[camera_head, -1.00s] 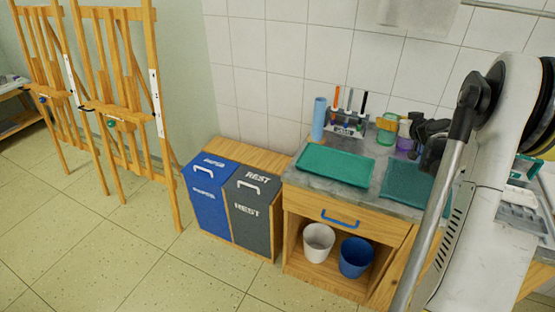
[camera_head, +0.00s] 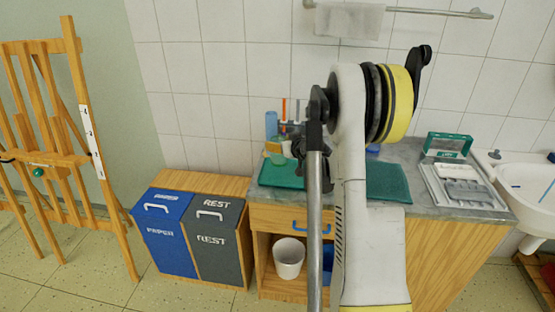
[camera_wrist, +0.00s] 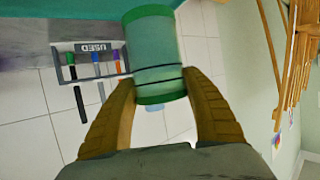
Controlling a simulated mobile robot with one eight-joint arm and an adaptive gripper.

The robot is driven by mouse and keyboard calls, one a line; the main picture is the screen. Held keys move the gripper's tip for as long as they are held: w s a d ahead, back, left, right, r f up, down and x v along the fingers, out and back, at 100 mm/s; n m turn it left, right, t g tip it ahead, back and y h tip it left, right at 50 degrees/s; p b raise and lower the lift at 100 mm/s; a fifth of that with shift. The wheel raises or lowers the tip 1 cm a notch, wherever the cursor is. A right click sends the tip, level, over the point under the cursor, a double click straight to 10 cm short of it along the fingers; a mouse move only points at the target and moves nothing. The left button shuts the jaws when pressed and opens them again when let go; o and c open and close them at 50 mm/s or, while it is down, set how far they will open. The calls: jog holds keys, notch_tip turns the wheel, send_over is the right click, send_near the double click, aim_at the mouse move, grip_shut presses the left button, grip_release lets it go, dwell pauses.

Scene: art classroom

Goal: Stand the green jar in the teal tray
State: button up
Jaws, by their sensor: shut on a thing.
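The green jar (camera_wrist: 156,55), a translucent cylinder with a dark band, is between the two yellow-brown fingers of my gripper (camera_wrist: 160,82) in the wrist view. The fingers are shut on its sides. In the head view my gripper (camera_head: 282,152) holds the jar (camera_head: 288,148) over the teal tray (camera_head: 280,178) on the left of the counter. A teal surface (camera_wrist: 70,30) crosses the top of the wrist view, behind the jar's far end. I cannot tell whether the jar touches the tray. My arm hides the tray's right part.
A pen holder marked USED (camera_wrist: 90,60) stands behind the tray, near a blue cylinder (camera_head: 271,125). A darker teal mat (camera_head: 388,184) lies right of my arm. Farther right are a grey organiser (camera_head: 465,188) and a sink (camera_head: 530,190). Bins (camera_head: 215,240) stand left.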

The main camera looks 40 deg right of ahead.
aim_at(277, 154)
jog(key=shift+w+a+f, duration=0.1)
jog(key=shift+a+f, duration=0.1)
jog(key=shift+a, duration=0.05)
jog(key=shift+f, duration=0.3)
jog(key=shift+f+b, duration=1.1)
jog(key=shift+f, duration=0.5)
jog(key=shift+f, duration=0.2)
jog(key=o, duration=1.1)
